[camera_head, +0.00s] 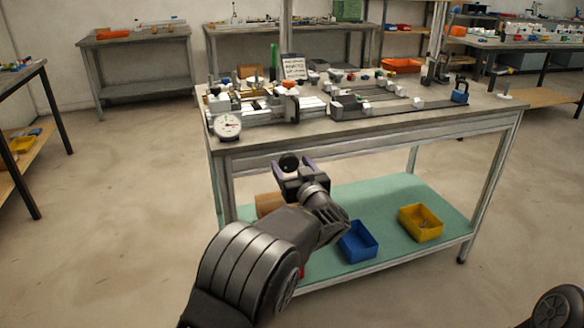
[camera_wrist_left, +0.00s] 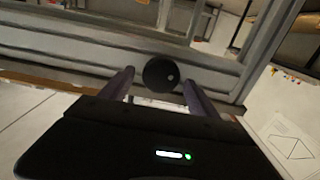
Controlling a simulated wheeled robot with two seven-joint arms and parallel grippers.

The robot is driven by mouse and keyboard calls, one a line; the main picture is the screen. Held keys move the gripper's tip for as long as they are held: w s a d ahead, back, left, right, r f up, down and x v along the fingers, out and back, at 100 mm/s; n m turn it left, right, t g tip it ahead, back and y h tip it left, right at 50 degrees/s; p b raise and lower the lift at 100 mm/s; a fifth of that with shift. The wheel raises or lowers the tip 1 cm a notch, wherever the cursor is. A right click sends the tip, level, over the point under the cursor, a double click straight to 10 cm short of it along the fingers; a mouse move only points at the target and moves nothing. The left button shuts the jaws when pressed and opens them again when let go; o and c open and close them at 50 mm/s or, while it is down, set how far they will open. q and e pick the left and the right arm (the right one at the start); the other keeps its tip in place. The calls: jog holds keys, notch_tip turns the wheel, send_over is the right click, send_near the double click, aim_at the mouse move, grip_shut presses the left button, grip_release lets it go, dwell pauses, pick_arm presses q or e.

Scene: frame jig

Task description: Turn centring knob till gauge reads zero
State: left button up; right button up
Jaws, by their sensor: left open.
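A round dial gauge (camera_head: 228,126) with a white face stands at the front left corner of the workbench top. A red mark or needle shows on it, but the reading is too small to make out. A round black knob (camera_head: 289,162) shows in front of the bench's front edge, and in the left wrist view it is a dark disc (camera_wrist_left: 160,73) with a light spot. My left gripper (camera_head: 293,169) is open, its two fingers on either side of the knob. In the wrist view small gaps seem to show beside the knob; contact is unclear. My right gripper is out of view.
The workbench top (camera_head: 440,118) carries rails, clamps and small parts of the jig. On its green lower shelf (camera_head: 375,200) are a blue bin (camera_head: 358,243) and a yellow bin (camera_head: 421,222). Open floor lies left of the bench. Other benches stand behind.

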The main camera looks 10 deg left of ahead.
pick_arm(q)
jog(key=c, duration=1.3)
jog(key=shift+c, duration=0.2)
jog(key=shift+f+n, duration=0.1)
jog(key=shift+n, duration=0.3)
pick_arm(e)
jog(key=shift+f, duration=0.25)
